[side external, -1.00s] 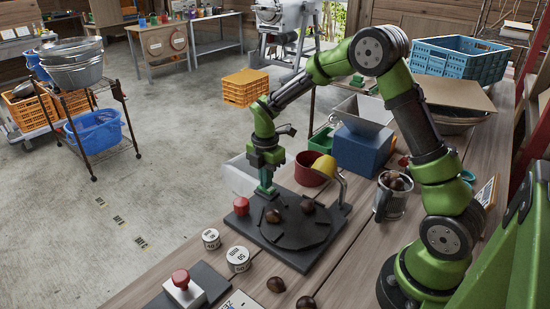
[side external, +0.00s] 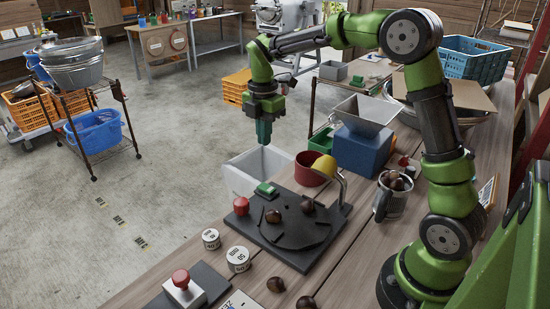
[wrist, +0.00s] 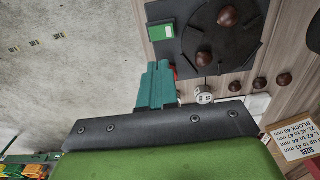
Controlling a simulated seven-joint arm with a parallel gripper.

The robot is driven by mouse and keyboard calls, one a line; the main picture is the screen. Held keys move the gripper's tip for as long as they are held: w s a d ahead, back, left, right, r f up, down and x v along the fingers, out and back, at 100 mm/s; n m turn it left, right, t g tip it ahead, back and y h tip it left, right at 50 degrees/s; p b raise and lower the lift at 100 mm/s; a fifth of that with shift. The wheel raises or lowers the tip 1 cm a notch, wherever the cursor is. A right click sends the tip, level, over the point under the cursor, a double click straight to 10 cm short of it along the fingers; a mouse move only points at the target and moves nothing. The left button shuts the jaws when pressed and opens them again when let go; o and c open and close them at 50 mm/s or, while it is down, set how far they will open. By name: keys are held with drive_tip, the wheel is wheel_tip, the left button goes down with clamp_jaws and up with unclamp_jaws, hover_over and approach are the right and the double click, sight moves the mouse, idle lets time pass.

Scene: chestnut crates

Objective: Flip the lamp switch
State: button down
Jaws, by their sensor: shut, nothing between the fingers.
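The green switch (side external: 265,188) sits at the far left corner of a dark board (side external: 325,243) that carries a round plate. In the wrist view the switch (wrist: 161,32) lies beyond my fingertips, with pale marks on its face. I cannot tell which way it is set. A yellow lamp head (side external: 325,166) on a bent post stands at the board's right; I cannot tell if it is lit. My gripper (side external: 263,143) is shut and empty, pointing down above the switch and clear of it. Its teal fingers (wrist: 158,85) are together in the wrist view.
A red knob (side external: 241,206) stands beside the switch. Chestnuts (side external: 273,216) lie on the plate. A red pot (side external: 312,170), a white bin (side external: 256,170) and a blue box (side external: 362,150) stand behind. A red button box (side external: 182,288) is at the front.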

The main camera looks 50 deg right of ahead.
sight(270, 189)
drive_tip(key=shift+r, duration=0.2)
drive_tip(key=shift+s, duration=0.1)
drive_tip(key=shift+s, duration=0.55)
drive_tip(key=f, duration=1.4)
drive_tip(key=shift+s, duration=0.2)
